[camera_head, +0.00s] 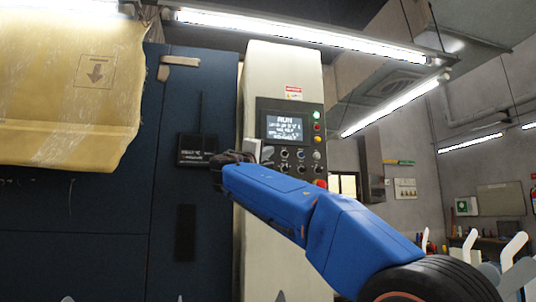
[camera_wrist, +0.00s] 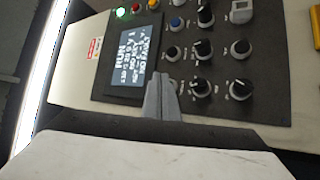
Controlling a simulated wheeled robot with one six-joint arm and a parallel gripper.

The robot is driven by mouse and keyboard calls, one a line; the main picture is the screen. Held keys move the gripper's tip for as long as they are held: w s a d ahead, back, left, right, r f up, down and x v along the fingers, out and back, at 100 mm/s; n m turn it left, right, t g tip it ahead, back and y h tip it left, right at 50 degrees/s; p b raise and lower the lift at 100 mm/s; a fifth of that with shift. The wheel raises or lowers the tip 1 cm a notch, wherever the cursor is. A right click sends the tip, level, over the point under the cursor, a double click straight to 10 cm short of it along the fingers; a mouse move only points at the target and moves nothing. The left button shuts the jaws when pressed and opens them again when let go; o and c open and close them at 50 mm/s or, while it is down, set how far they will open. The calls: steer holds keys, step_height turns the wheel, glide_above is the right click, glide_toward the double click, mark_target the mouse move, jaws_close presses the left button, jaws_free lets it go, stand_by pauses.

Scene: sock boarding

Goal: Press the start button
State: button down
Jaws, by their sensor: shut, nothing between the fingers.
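The control panel (camera_head: 300,165) is a dark plate on a cream cabinet, with a lit screen (camera_head: 284,128) that reads RUN; the screen also shows in the wrist view (camera_wrist: 130,62). A green button or lamp (camera_head: 316,115) glows at the panel's top right, and the same green one shows in the wrist view (camera_wrist: 121,11). A red one (camera_wrist: 136,8) sits beside it. I cannot read which control is labelled start. My gripper (camera_wrist: 160,80) is shut and empty, its grey fingertips in front of the panel by the screen's edge. Contact cannot be told.
Several black knobs (camera_wrist: 201,57) and a blue button (camera_wrist: 177,23) fill the panel. A red stop-like button (camera_head: 320,183) is low on it. Dark blue cabinet doors (camera_head: 90,200) stand to the left, with a yellow sheet (camera_head: 65,80) hanging over them. The right side is open room.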

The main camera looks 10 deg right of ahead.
steer(key=shift+s, duration=0.2)
steer(key=shift+s, duration=2.45)
steer(key=shift+d, duration=0.1)
steer(key=s+d+f+m+g+y, duration=0.15)
steer(key=s+d+f, duration=0.3)
steer(key=f, duration=0.65)
steer(key=s+d+f+g+y, duration=0.3)
steer(key=s+d+f, duration=0.15)
steer(key=f, duration=0.65)
steer(key=s+d+f+g+y, duration=0.25)
steer(key=s+d+f, duration=0.2)
steer(key=f, duration=0.75)
steer(key=s+a+f+m+g+y, duration=0.1)
steer(key=s+f+g+y, duration=0.1)
steer(key=s+f, duration=0.7)
steer(key=s+a+f+m+g+y, duration=0.2)
steer(key=s+f, duration=0.7)
steer(key=f, duration=0.7)
steer(key=s+a+f+m+g+y, duration=0.1)
steer(key=s+a+f+m+y, duration=0.1)
steer(key=s+f, duration=0.7)
step_height(320, 180, down, 3)
steer(key=shift+s+a+f+g+y, duration=0.25)
steer(key=shift+s+g+y, duration=0.15)
steer(key=shift+y, duration=0.5)
